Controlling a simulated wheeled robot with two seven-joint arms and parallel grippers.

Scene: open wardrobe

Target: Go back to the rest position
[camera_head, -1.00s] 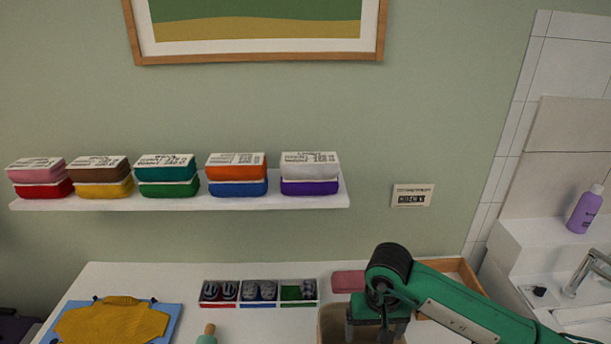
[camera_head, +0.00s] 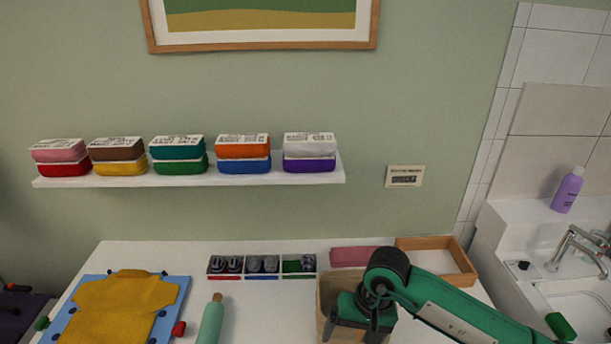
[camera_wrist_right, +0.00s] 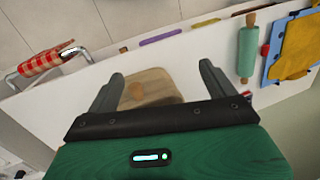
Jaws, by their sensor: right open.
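My right gripper (camera_head: 352,336) comes in from the right in the head view, over a tan wooden container (camera_head: 323,292) on the white table, partly hidden by the gripper. In the right wrist view my right gripper (camera_wrist_right: 161,74) has its two fingers wide apart with nothing between them. My left gripper is in neither view.
The table holds a yellow garment (camera_head: 120,305) on a blue board, a green rolling pin (camera_head: 210,322), a divided tray (camera_head: 262,277), a pink block (camera_head: 352,256) and a wooden tray (camera_head: 465,262). A sink with a faucet (camera_head: 572,245) is at right. A shelf (camera_head: 200,182) holds stacked coloured boxes.

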